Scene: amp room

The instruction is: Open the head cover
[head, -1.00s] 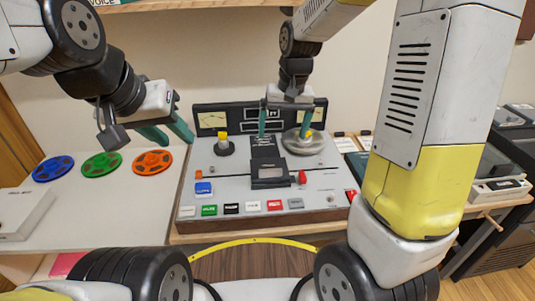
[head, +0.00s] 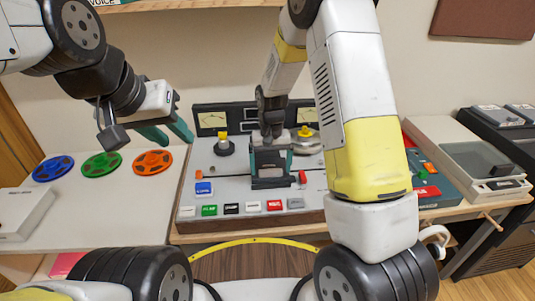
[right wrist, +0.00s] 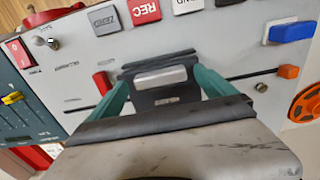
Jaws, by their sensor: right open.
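The head cover (head: 270,183) is a dark hinged block with a lighter plate, in the middle of the grey tape machine (head: 228,182). My right gripper (head: 271,165) points down over it and hides much of it. In the right wrist view, the head cover (right wrist: 162,78) lies between the two teal fingers of my right gripper (right wrist: 163,92), which is open; I cannot tell whether they touch it. My left gripper (head: 173,133) is open and empty, above the shelf left of the machine.
Blue (head: 53,168), green (head: 101,164) and orange (head: 153,162) reels lie on the white table at left. Coloured buttons line the machine's front, with a red knob (head: 302,176) right of the cover. Meters stand behind; more equipment (head: 470,165) is at right.

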